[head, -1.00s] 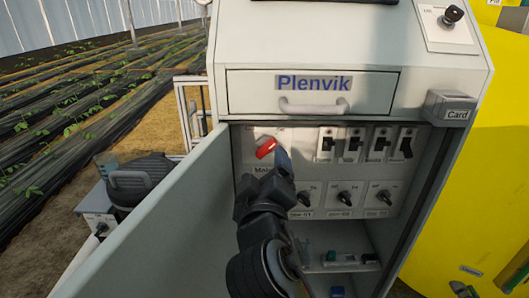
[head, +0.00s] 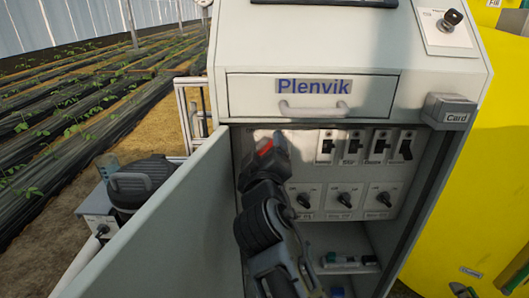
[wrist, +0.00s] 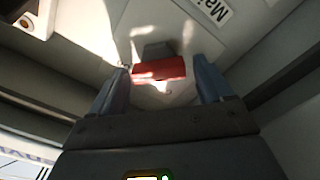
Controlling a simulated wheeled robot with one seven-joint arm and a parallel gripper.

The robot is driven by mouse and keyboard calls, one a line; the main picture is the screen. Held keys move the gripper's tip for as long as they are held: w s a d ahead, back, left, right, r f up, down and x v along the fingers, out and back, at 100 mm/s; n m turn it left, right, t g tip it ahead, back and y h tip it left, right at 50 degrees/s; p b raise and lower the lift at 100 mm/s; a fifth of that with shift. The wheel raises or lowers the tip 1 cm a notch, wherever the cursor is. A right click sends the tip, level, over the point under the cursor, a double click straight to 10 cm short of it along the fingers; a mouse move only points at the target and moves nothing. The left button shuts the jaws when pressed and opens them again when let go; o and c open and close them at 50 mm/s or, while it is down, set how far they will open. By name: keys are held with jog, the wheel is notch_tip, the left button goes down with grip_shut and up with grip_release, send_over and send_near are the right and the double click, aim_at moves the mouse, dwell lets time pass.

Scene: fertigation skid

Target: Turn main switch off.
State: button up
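The main switch has a red handle (head: 264,147) at the upper left of the panel inside the open cabinet. In the head view my gripper (head: 267,152) is in front of it and hides much of it. In the wrist view the red handle (wrist: 158,69) lies crosswise between the two fingers of my gripper (wrist: 160,72). The fingers are apart, one near each end of the handle, with what looks like a narrow gap at each side. Contact cannot be made out for sure. Part of a "Main" label (wrist: 214,10) shows beside the switch.
Several toggle switches (head: 352,147) and black rotary knobs (head: 344,200) fill the panel to the right. The open cabinet door (head: 165,225) stands at left, close to my arm. A drawer (head: 312,93) marked Plenvik is above. A shelf (head: 345,268) with small items is below.

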jog(key=c, duration=0.9)
jog(key=shift+r+n+p, duration=0.1)
jog(key=shift+n+p, duration=0.2)
jog(key=shift+n, duration=0.1)
jog(key=n+p, duration=0.2)
jog(key=n, duration=0.2)
jog(key=n+p, duration=0.3)
jog(key=n, duration=0.1)
jog(key=shift+n, duration=0.3)
jog(key=shift+f+n+p, duration=0.15)
jog(key=shift+n+p, duration=1.15)
jog(key=shift+n, duration=0.8)
jog(key=shift+f+n+p, duration=0.15)
jog(key=shift+n+p, duration=1.15)
jog(key=shift+n, duration=0.8)
jog(key=shift+w, duration=0.1)
